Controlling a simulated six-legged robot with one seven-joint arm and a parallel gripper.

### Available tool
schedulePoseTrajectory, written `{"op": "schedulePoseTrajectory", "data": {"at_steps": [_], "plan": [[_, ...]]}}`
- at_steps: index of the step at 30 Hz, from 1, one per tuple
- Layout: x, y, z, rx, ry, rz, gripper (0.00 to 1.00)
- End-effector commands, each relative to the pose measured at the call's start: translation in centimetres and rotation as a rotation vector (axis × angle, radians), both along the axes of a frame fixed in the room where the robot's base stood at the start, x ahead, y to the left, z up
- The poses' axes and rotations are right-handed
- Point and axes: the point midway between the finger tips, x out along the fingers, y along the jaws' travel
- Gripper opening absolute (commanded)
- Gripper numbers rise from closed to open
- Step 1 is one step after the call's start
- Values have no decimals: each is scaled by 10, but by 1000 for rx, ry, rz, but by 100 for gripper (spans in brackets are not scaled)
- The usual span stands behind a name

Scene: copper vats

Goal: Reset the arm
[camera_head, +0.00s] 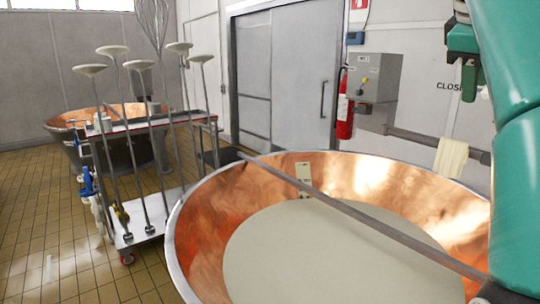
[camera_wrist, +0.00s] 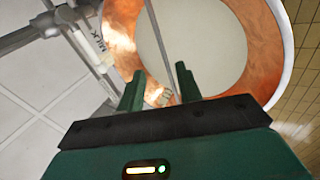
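My green arm (camera_head: 515,160) fills the right edge of the head view, raised beside the copper vat. In the wrist view my gripper (camera_wrist: 159,72) has its two fingers spread apart with nothing between them. Beyond the fingers lies the copper vat (camera_wrist: 264,45), seen from above with pale liquid in it.
The near copper vat (camera_head: 195,230) holds pale liquid, with a bar (camera_head: 350,212) across its rim. A trolley with long-handled tools (camera_head: 150,228) stands left. Behind are a second vat (camera_head: 62,128), a grey door (camera_head: 300,75), a red extinguisher (camera_head: 345,115) and a control box (camera_head: 375,85). Tiled floor (camera_head: 30,220) is clear at left.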

Motion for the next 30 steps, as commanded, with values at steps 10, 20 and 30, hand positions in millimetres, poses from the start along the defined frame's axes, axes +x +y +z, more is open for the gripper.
{"op": "schedulePoseTrajectory", "data": {"at_steps": [10,20,30], "plan": [[-11,36,-62,150,-87,-58,35],[-47,94,-174,350,-165,-164,35],[-113,152,-327,555,-208,-330,35]]}}
